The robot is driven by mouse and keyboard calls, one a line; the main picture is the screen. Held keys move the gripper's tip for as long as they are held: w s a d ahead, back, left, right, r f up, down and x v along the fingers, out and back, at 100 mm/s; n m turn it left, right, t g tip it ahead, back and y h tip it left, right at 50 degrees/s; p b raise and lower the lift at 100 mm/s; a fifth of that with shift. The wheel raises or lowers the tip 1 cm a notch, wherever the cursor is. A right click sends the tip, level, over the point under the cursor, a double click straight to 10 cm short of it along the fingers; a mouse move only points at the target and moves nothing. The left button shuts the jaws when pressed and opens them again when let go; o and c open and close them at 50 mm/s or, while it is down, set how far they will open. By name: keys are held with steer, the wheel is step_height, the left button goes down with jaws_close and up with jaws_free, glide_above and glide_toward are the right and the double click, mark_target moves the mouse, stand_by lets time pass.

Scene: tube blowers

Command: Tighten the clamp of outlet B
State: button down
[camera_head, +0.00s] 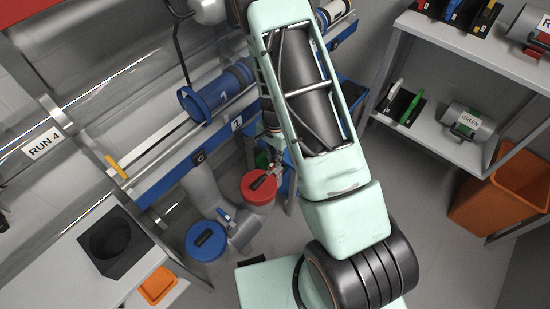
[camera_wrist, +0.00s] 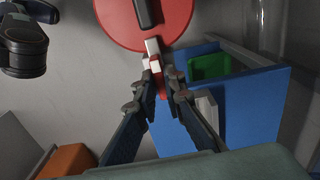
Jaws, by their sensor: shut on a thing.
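A round red cap (camera_head: 258,187) with a black handle closes an outlet low in the middle of the head view. It also shows at the top of the wrist view (camera_wrist: 120,22). A small white-and-red clamp lever (camera_wrist: 153,48) sticks out from the cap's near edge. My gripper (camera_wrist: 161,78) is shut on this lever, with its fingertips on either side of it. In the head view my gripper (camera_head: 275,168) is at the upper right of the red cap, partly hidden by my arm. I cannot read a letter B on the outlet.
A blue-capped outlet (camera_head: 206,242) stands to the lower left of the red one. A blue bin (camera_wrist: 225,105) with a green piece (camera_wrist: 209,66) lies close right of my gripper. A blue rail (camera_head: 175,175) runs above. Shelves (camera_head: 480,50) and an orange bin (camera_head: 505,188) stand at right.

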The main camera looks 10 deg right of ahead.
steer(key=shift+m, duration=0.3)
steer(key=c, duration=2)
jaws_free()
step_height(320, 180, up, 12)
